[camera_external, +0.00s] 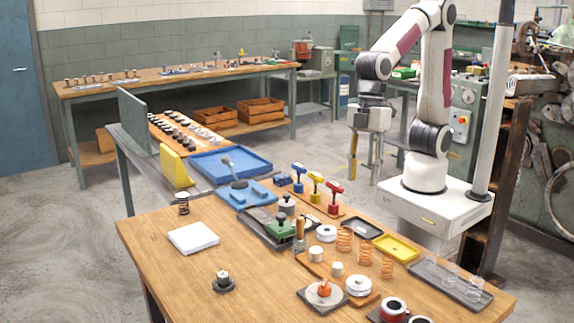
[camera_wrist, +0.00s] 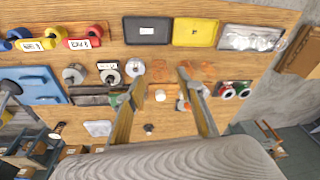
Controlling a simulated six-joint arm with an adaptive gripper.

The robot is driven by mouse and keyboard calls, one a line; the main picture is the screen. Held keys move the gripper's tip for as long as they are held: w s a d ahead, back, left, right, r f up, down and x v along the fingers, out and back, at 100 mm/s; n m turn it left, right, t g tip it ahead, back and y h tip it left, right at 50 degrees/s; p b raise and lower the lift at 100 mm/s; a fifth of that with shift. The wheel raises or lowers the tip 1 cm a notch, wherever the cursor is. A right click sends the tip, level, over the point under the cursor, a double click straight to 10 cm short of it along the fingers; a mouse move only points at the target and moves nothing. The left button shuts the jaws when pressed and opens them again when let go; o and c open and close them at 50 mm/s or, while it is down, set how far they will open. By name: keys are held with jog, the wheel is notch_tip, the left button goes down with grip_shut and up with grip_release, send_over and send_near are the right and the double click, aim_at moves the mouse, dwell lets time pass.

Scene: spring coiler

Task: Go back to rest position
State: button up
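My gripper (camera_external: 364,160) hangs in the air in the external view, behind the far right edge of the wooden table (camera_external: 150,245), with its fingers pointing down. In the wrist view its two long fingers (camera_wrist: 160,92) are spread well apart with nothing held between them. The arm is folded above its white base. The gripper is clear of the table and touches nothing that I can see.
Below stand red, yellow and blue handled tools (camera_external: 315,187), a yellow tray (camera_external: 397,249), a black tray (camera_external: 362,228), copper springs (camera_external: 365,252) and a blue tray (camera_external: 230,167). A white pad (camera_external: 193,238) lies at the left. The front left tabletop is mostly clear.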

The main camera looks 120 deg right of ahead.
jog(key=s+d+r+m+t, duration=0.1)
jog(key=s+d+r+t, duration=0.1)
jog(key=s, duration=0.6)
jog(key=s+d+r+m+t+h, duration=0.1)
jog(key=s+d+r, duration=0.3)
jog(key=s, duration=0.4)
jog(key=shift+d+m+t, duration=0.4)
jog(key=shift+d, duration=0.1)
dwell(1.3)
